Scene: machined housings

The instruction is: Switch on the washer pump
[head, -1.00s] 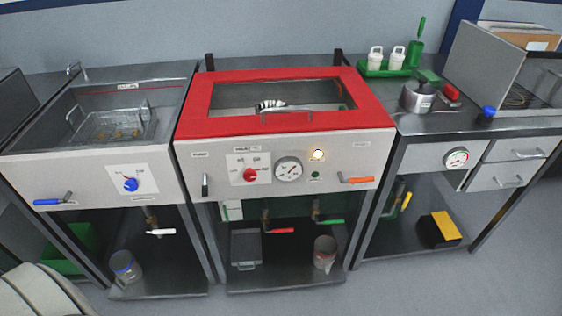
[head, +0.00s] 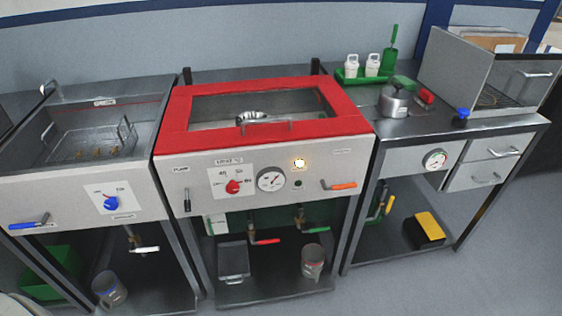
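The washer (head: 165,152) stands in the middle of the head view, a grey cabinet with a red-framed glass lid (head: 180,115) that is shut. A small dark lever (head: 187,200) hangs down under the label "PUMP" (head: 181,169) at the left of its front panel. The panel also has a red knob (head: 233,187), a round gauge (head: 270,179), a lit yellowish lamp (head: 299,163), a dark greenish button or lamp (head: 298,184) and an orange-handled lever (head: 343,186). Neither of my grippers is in view.
A basin unit with a blue knob (head: 111,203) stands to the left. A bench with a gauge (head: 434,159), drawers (head: 486,178) and a metal pot (head: 394,102) stands to the right. Red (head: 265,241) and green (head: 315,230) valve handles sit under the washer. Floor at right is clear.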

